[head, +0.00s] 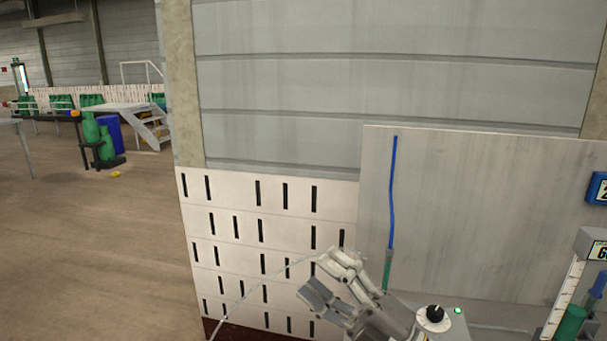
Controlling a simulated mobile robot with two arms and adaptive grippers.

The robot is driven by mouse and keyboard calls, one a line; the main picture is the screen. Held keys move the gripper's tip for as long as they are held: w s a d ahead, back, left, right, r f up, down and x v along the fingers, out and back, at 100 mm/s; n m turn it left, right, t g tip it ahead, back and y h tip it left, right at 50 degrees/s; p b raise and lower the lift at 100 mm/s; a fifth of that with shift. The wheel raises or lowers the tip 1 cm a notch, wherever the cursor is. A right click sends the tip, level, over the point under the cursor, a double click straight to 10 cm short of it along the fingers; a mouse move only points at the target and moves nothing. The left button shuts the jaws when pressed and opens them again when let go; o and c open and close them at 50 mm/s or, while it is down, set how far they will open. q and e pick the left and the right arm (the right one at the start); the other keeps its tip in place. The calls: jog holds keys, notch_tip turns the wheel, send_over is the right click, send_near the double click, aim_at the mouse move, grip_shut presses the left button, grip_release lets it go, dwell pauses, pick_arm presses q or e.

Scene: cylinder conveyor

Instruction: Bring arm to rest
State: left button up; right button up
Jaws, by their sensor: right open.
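My right gripper (318,274) shows at the bottom centre of the head view, pointing up and to the left. Its two grey fingers are spread apart with nothing between them, so it is open and empty. It appears in front of the white slotted wall panel (235,235); how far it is from the panel I cannot tell. My left gripper is not in view.
A grey board (460,215) with a blue and green hose (392,190) stands behind the gripper. A box with a black knob (434,315) and a green cylinder (570,325) are at lower right. The brown floor (90,235) at left is largely clear.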

jog(key=w+d+f+m+t+h, duration=0.3)
jog(key=d+f+m+t+h, duration=0.4)
jog(key=d+m+h, duration=0.65)
jog(key=s+d+f+m+g+h, duration=0.2)
jog(key=f+m+h, duration=0.1)
jog(key=f+m, duration=0.25)
jog(key=s+d+f+m+g+h, duration=0.1)
jog(key=s+f+m+g+h, duration=0.25)
jog(key=f, duration=0.35)
jog(key=s+f+m+g+y, duration=0.1)
jog(key=s+f+m+g, duration=0.1)
jog(key=s+f+g, duration=0.55)
jog(key=s+f+m+g, duration=0.25)
jog(key=s+f, duration=0.55)
jog(key=s, duration=0.7)
notch_tip(320, 180, down, 28)
jog(key=r+n+g+b, duration=0.1)
jog(key=g+b, duration=0.1)
jog(key=s+d+f+b, duration=0.1)
jog(key=s+f, duration=0.8)
jog(key=s+d+f+g, duration=0.1)
jog(key=s+d+f, duration=0.1)
jog(key=s+f, duration=0.7)
jog(key=shift+d+f+b, duration=0.25)
jog(key=shift+f+b, duration=0.1)
jog(key=shift+f, duration=0.25)
